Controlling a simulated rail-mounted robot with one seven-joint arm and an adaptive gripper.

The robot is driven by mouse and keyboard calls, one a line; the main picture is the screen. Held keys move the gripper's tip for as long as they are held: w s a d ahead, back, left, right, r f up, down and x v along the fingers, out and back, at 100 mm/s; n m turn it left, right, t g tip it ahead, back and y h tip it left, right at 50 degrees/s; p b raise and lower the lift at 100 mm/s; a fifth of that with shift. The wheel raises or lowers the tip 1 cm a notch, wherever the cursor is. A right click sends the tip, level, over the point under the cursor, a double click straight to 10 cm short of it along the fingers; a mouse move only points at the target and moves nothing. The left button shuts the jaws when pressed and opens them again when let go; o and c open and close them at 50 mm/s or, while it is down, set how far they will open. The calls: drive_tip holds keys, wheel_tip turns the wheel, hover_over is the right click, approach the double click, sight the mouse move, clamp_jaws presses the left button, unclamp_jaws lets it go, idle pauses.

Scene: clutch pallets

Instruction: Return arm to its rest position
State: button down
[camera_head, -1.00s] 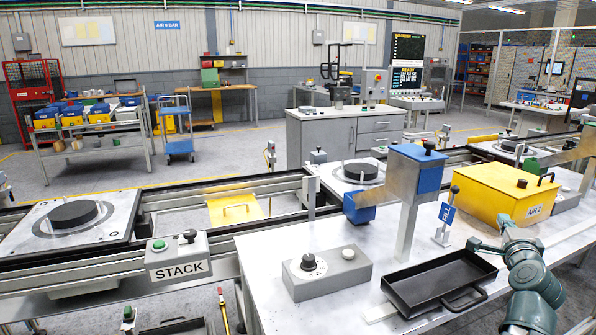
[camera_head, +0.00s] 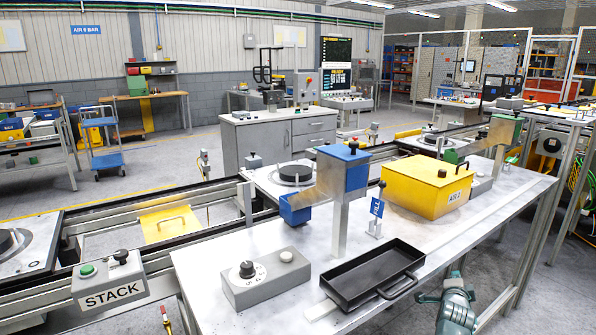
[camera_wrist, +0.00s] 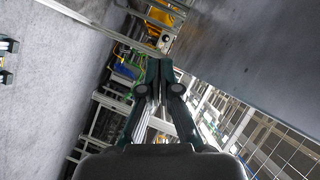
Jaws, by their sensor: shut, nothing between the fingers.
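My gripper (camera_wrist: 153,82) shows in the wrist view with its two dark fingers together and nothing between them. Below and behind it in that view are bare floor, metal frames and wire mesh. In the head view my dark green arm (camera_head: 457,305) is at the bottom, just off the front edge of the workbench (camera_head: 415,225). The fingers are hard to make out there. No object is seen held.
On the bench are a black tray (camera_head: 345,290), a grey knob box (camera_head: 265,278), a blue-topped post (camera_head: 343,175) and a yellow AIR 2 box (camera_head: 425,187). A STACK button box (camera_head: 108,285) stands left. Floor at lower right is open.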

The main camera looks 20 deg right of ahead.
drive_tip(key=w+a+f+n+y+p, duration=0.1)
drive_tip(key=w+a+f+n+y, duration=0.15)
drive_tip(key=a+f, duration=0.3)
drive_tip(key=w+a+f+n+g+y+p, duration=0.1)
drive_tip(key=w+a+f+n+y, duration=0.1)
drive_tip(key=w+a+f, duration=0.3)
drive_tip(key=a+f+n+y+p, duration=0.1)
drive_tip(key=a+f+n+y, duration=0.1)
drive_tip(key=a+f, duration=0.35)
drive_tip(key=s+a+f+n+g+y+p, duration=0.2)
drive_tip(key=a+f+n+g+y, duration=0.25)
drive_tip(key=a+f, duration=1.1)
drive_tip(key=s+a+f+n+g+y+p, duration=0.15)
drive_tip(key=s+a+f+n, duration=0.3)
drive_tip(key=a, duration=0.45)
drive_tip(key=s+a+f+n+g+p, duration=0.1)
drive_tip(key=s+a+f+n+g, duration=0.1)
drive_tip(key=s+a+n+g, duration=0.2)
drive_tip(key=s+a+f+n+g+p, duration=0.2)
drive_tip(key=s+a, duration=0.8)
drive_tip(key=s, duration=1)
drive_tip(key=n+g, duration=0.2)
drive_tip(key=g, duration=0.1)
drive_tip(key=shift+f, duration=0.35)
